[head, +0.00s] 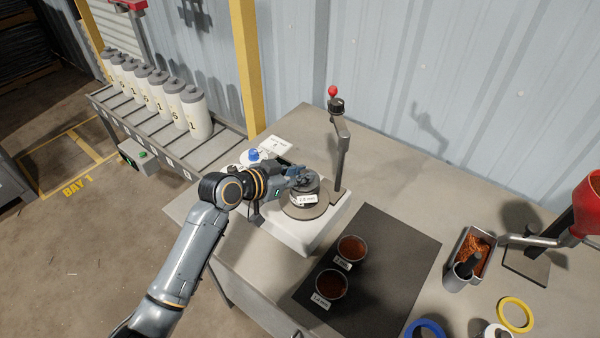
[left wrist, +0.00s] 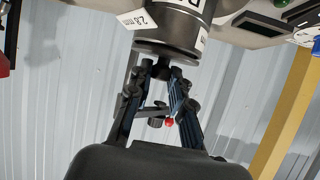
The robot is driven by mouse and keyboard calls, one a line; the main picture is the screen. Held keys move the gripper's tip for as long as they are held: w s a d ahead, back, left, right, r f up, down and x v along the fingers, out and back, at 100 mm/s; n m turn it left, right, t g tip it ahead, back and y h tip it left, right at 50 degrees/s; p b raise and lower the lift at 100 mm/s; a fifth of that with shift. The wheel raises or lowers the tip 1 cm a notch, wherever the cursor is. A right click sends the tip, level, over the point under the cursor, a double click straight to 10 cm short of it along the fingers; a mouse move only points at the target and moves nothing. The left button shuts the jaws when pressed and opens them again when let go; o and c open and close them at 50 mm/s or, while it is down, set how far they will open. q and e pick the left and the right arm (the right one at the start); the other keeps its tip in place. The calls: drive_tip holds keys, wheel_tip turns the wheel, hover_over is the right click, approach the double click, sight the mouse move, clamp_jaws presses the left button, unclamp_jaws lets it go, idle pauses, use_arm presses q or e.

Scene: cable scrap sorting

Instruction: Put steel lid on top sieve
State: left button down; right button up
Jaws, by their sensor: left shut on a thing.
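My left gripper (head: 302,177) is at the sieve shaker (head: 312,240), over the top sieve (head: 313,188). In the left wrist view the gripper (left wrist: 157,76) has its fingers closed around the knob of the dark steel lid (left wrist: 165,50). The lid lies across the end of the sieve (left wrist: 172,27), which has a white 2.8 mm label. The two look in contact, but I cannot tell whether the lid is fully seated. In the head view the gripper hides much of the lid. My right gripper is not in view.
A post with a red knob (head: 333,91) rises behind the sieve. A metal container (head: 468,262) and rings lie at right. White bottles (head: 195,112) line the left rack.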

use_arm(q)
drive_tip(key=c, duration=1.1)
unclamp_jaws()
